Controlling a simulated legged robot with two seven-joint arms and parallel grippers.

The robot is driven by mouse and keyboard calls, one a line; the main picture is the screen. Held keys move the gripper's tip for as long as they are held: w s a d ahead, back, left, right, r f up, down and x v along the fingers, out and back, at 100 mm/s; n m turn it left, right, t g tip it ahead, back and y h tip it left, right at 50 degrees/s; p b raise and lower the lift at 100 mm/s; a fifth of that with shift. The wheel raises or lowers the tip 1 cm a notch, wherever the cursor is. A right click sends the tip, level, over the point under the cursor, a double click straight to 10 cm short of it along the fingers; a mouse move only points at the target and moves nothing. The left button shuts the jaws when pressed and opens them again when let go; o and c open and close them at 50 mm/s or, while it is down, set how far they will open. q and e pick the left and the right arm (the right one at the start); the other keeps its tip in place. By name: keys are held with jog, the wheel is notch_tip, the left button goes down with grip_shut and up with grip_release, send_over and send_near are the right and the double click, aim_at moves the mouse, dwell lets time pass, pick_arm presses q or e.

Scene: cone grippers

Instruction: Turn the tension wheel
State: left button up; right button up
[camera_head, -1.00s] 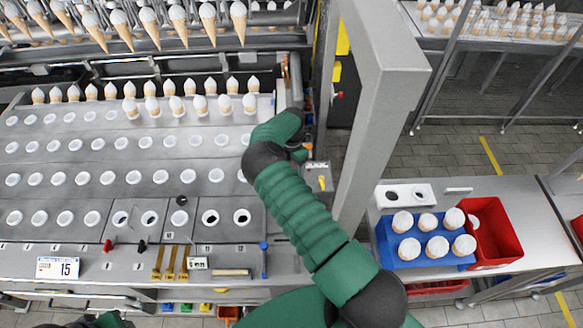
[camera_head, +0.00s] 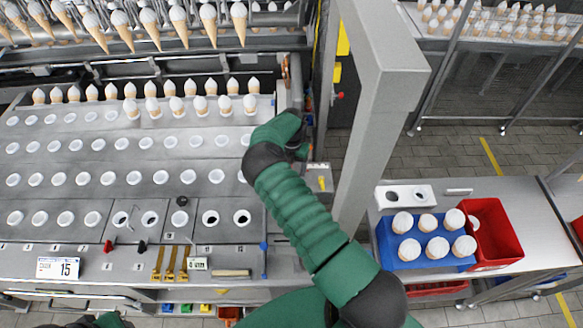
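A copper-coloured, wheel-like part (camera_head: 286,72) stands edge-on at the right end of the machine, beside the upright grey post. It looks like the tension wheel, but only its narrow edge shows. My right arm reaches up from the bottom right, with its green wrist just below this part. My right gripper (camera_head: 297,112) is mostly hidden by the wrist and dark against the machine, so I cannot see its fingers or whether it touches the wheel. My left gripper is not clearly visible; only a dark green bit of my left arm shows at the bottom edge.
A thick grey post (camera_head: 375,110) rises close to the right of my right arm. The perforated conveyor (camera_head: 120,160) holds rows of cones at its far side. A blue crate (camera_head: 390,245) of white-topped cones and a red bin (camera_head: 497,235) stand on the right table.

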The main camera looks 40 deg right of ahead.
jog(key=shift+w+d+r, duration=0.2)
jog(key=shift+w, duration=0.05)
jog(key=o, duration=1.1)
jog(key=shift+o, duration=1.2)
jog(key=shift+f, duration=0.2)
jog(key=shift+r, duration=0.45)
notch_tip(320, 180, up, 16)
jog(key=b, duration=0.4)
jog(key=shift+f, duration=0.1)
